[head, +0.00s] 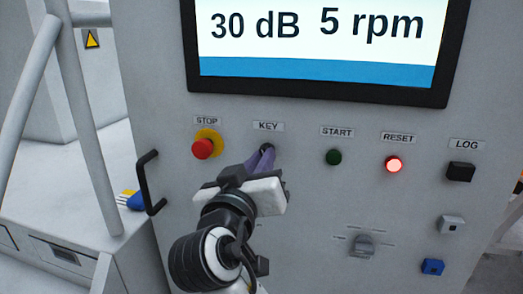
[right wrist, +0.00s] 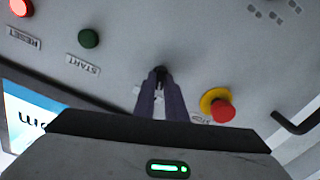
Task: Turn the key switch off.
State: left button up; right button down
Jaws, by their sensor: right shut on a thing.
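The key switch (head: 267,149) sits on the grey panel under the KEY label (head: 268,127), between the red stop button and the green start button. My right gripper (head: 265,154) reaches up to it from below, its purple fingers shut on the key switch. In the right wrist view, upside down, the fingertips (right wrist: 160,80) close around the dark key switch (right wrist: 160,71). The fingers hide most of it, so I cannot tell which way the key is turned. My left gripper is not in view.
The red stop button (head: 203,149) with its yellow collar is close on the left. The green start button (head: 334,157), lit red reset button (head: 394,165) and black log button (head: 461,171) lie right. A rotary knob (head: 362,246) is below. A black handle (head: 150,183) sticks out left.

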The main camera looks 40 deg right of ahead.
jog(key=shift+n+p, duration=0.65)
jog(key=shift+n, duration=0.35)
jog(key=c, duration=1.8)
grip_release()
notch_tip(320, 180, up, 10)
jog(key=shift+p, duration=0.35)
